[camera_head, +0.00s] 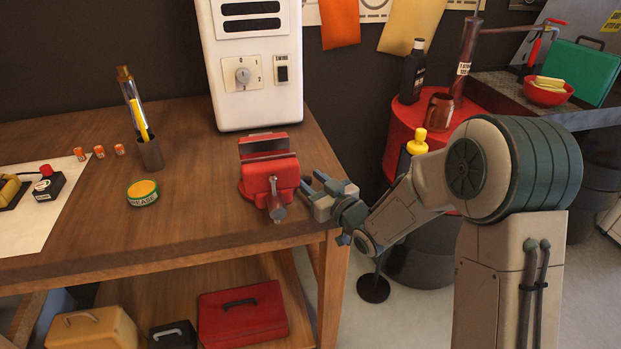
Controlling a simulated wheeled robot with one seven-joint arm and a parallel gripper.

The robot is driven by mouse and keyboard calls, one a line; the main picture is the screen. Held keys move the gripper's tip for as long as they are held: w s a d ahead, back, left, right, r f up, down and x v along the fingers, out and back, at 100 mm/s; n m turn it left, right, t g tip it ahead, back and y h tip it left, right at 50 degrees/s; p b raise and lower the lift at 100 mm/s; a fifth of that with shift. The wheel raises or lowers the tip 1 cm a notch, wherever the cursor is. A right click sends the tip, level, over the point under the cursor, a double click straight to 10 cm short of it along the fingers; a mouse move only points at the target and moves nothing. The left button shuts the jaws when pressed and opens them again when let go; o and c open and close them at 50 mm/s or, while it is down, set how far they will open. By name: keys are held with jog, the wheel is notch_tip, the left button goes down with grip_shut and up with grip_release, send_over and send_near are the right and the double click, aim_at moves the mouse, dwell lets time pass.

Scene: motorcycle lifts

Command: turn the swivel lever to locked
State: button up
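A red bench vise (268,178) stands on the wooden workbench near its right end, with a grey screw end (277,204) facing the front. My gripper (309,187) is close against the right side of the vise's base, at bench-top height, with its fingers pointing left toward it. The swivel lever cannot be made out; the gripper may be covering that side of the base. Whether the fingers are open, or shut on something, is too small to tell.
A white machine (252,70) with a dial stands behind the vise. A green-and-yellow grease tin (143,193) and a pen cup (149,153) stand to the left on the workbench (200,215). A red drum (402,117) with bottles stands behind my arm.

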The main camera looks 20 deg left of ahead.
jog(key=shift+w+a, duration=0.25)
jog(key=shift+a, duration=0.05)
grip_shut()
jog(key=shift+b, duration=0.3)
jog(key=shift+f+b, duration=0.15)
jog(key=shift+b, duration=0.3)
jog(key=shift+s+a+m+t+h+b, duration=0.2)
jog(key=shift+m+t+h+b, duration=0.35)
jog(key=shift+b, duration=0.55)
jog(key=shift+a+t+b, duration=0.1)
jog(key=shift+t+b, duration=0.15)
jog(key=shift+b, duration=0.45)
jog(key=shift+m+h, duration=0.25)
jog(key=shift+r, duration=0.2)
